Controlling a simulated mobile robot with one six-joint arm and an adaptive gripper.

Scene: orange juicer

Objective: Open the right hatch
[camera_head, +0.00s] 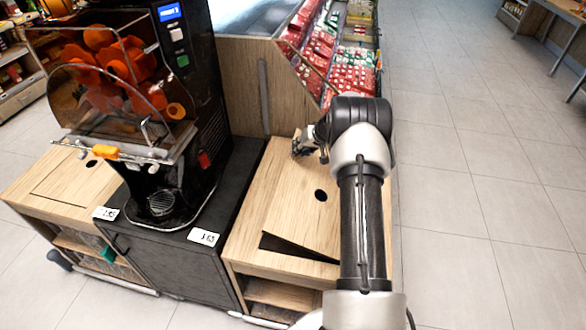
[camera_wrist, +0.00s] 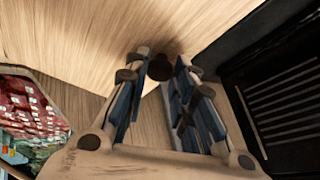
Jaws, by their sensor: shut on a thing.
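The right hatch (camera_head: 285,200) is a light wooden panel in the top of the right counter, with a round dark hole (camera_head: 320,195). A dark wedge-shaped gap (camera_head: 295,248) shows along its front side, so the panel does not sit flush there. My gripper (camera_head: 300,146) is at the far part of the counter top, beyond the hole in the head view. In the wrist view the two fingers (camera_wrist: 156,95) stand a little apart around light wood, with a dark round spot (camera_wrist: 160,68) by their tips. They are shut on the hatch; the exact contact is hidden.
The black orange juicer (camera_head: 180,110) stands on a dark cabinet (camera_head: 180,262) left of the hatch. A wooden panel (camera_head: 240,85) and a shelf of red packages (camera_head: 345,75) stand behind. Open tiled floor (camera_head: 470,180) lies to the right. A left wooden counter (camera_head: 65,185) has its own hole.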

